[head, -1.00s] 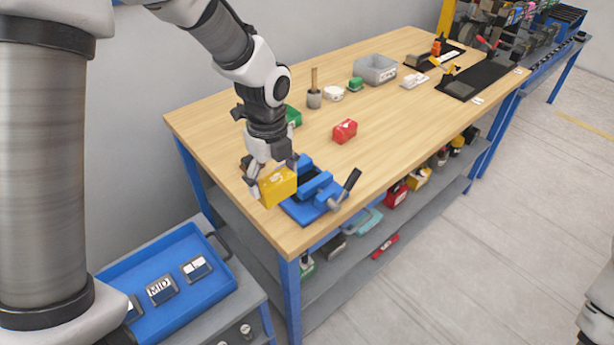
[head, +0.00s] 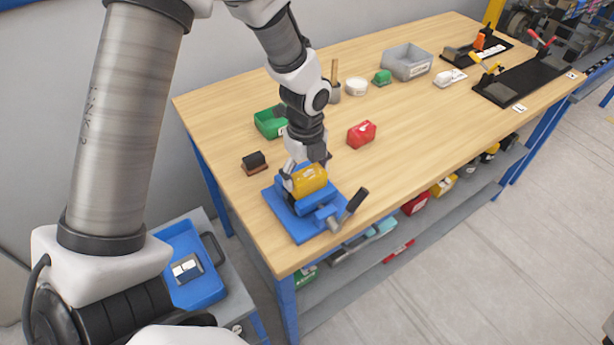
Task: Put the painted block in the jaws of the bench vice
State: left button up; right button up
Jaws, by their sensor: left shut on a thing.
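The bench vice (head: 291,223) is blue, with a dark handle, and stands near the front left corner of the wooden workbench. The painted block (head: 310,180) is yellow and is at the vice, over or between its jaws. I cannot tell how deep it sits, as the gripper and the vice hide its lower part. My left gripper (head: 306,172) comes down from above and is shut on the yellow block. My right gripper is out of view.
On the workbench (head: 390,160), a brush on a brown base (head: 254,162) lies left of the vice. A grey bin (head: 407,61) is farther back. A blue tray (head: 211,287) sits on a lower cart at left.

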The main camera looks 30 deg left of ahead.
aim_at(307, 172)
pick_arm(q)
jog(key=shift+w+f, duration=0.25)
jog(key=shift+f, duration=0.8)
jog(key=shift+s+r, duration=0.1)
jog(key=shift+s, duration=0.05)
jog(key=shift+s, duration=0.1)
jog(key=o, duration=1.5)
jog(key=shift+o, duration=0.2)
notch_tip(307, 172, up, 12)
jog(key=shift+b, duration=0.45)
